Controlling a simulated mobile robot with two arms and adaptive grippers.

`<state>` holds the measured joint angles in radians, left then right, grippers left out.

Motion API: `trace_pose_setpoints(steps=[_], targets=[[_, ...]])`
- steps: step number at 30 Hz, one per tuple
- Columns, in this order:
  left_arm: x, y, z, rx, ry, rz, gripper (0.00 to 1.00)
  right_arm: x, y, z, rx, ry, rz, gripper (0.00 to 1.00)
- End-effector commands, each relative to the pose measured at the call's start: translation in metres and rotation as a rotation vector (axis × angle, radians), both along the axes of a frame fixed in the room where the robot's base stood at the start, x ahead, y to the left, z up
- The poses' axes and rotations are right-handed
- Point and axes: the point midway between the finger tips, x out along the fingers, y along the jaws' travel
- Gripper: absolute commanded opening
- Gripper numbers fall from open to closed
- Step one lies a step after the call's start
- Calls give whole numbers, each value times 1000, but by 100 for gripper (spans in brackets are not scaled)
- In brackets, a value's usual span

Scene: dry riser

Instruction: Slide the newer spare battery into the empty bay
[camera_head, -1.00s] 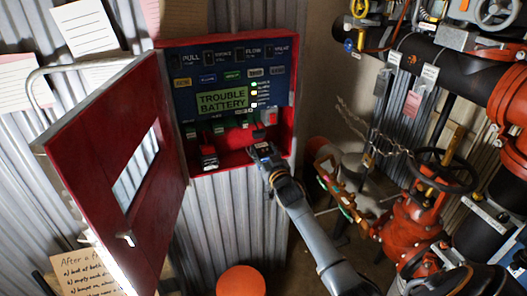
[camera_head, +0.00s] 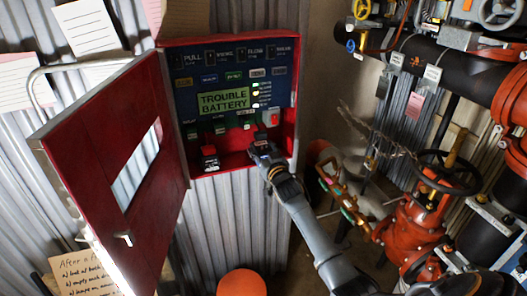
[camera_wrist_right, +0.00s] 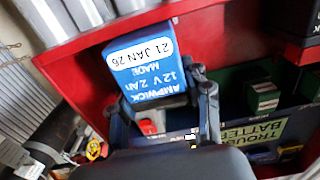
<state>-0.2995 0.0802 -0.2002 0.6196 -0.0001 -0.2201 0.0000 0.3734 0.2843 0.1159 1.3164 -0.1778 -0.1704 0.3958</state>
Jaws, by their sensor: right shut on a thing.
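My right gripper (camera_head: 264,157) is at the lower right of the open red cabinet (camera_head: 232,167). In the right wrist view the gripper (camera_wrist_right: 157,85) is shut on a blue battery (camera_wrist_right: 145,62) marked "AMPWICK 12V 2Ah MADE 21 JAN 26", which appears upside down there. The battery is at the cabinet's bottom shelf; how far it is in I cannot tell. The right bay is mostly hidden by my gripper. My left gripper is not in view.
The cabinet panel display (camera_head: 223,101) reads "TROUBLE BATTERY". The red door (camera_head: 100,160) stands open to the left. Red and black pipes with a handwheel (camera_head: 447,172) crowd the right. An orange round-topped object (camera_head: 241,282) stands below the cabinet.

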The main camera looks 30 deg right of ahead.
Motion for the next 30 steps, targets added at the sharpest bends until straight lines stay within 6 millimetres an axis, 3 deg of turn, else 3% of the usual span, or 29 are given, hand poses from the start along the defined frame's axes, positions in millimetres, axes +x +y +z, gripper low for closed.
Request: trace_pose_setpoints(steps=[30], targets=[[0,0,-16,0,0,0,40,23,-6,4,-2,-9,1,0]])
